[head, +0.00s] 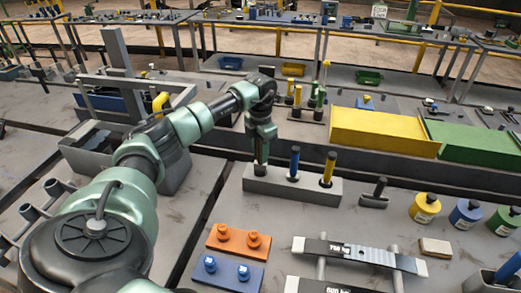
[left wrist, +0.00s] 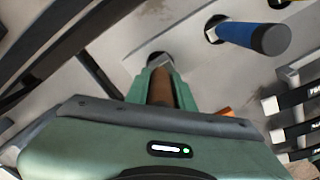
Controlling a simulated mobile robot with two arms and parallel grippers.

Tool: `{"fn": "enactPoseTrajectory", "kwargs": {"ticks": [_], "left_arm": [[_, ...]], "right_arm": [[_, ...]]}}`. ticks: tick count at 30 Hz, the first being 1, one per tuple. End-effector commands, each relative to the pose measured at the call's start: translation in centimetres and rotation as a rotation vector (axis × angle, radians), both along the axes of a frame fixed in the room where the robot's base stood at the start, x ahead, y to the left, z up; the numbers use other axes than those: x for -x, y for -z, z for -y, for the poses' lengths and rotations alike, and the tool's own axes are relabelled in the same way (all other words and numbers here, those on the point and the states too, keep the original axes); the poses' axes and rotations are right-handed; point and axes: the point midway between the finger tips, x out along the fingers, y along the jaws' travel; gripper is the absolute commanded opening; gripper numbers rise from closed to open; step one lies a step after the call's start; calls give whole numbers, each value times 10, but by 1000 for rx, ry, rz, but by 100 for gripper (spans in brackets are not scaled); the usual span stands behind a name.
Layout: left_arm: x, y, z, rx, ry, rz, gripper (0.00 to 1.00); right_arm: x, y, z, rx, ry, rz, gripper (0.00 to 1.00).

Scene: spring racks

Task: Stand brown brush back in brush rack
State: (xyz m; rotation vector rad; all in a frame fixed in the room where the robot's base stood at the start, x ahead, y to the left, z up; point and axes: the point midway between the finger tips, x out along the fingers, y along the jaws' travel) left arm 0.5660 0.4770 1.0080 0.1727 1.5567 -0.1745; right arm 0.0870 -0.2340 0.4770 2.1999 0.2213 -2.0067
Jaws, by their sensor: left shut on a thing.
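The brush rack (head: 310,192) is a long grey block on the bench. A blue brush (head: 294,163) and a yellow brush (head: 329,169) stand upright in it. My left gripper (head: 262,158) points down over the rack's left end and is shut on the brown brush. In the left wrist view the brown brush (left wrist: 161,90) shows between the green fingers, its far end lined up with a hole (left wrist: 158,60) in the rack. I cannot tell how deep it is in that hole. The blue brush (left wrist: 255,37) is beside it there. My right gripper is out of view.
Orange (head: 238,242) and blue (head: 222,271) plates with knobs lie in front of the rack. A dark-handled tool (head: 375,194) and several colored jars are to the right. Yellow (head: 385,131) and green (head: 478,142) bins stand behind.

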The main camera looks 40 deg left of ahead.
Motion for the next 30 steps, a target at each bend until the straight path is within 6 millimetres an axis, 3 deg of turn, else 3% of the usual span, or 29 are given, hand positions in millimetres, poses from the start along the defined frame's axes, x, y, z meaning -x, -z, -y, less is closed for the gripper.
{"fn": "enactPoseTrajectory", "kwargs": {"ticks": [30], "left_arm": [[0, 21, 0, 0, 0, 1, 0]], "right_arm": [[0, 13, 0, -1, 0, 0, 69]]}}
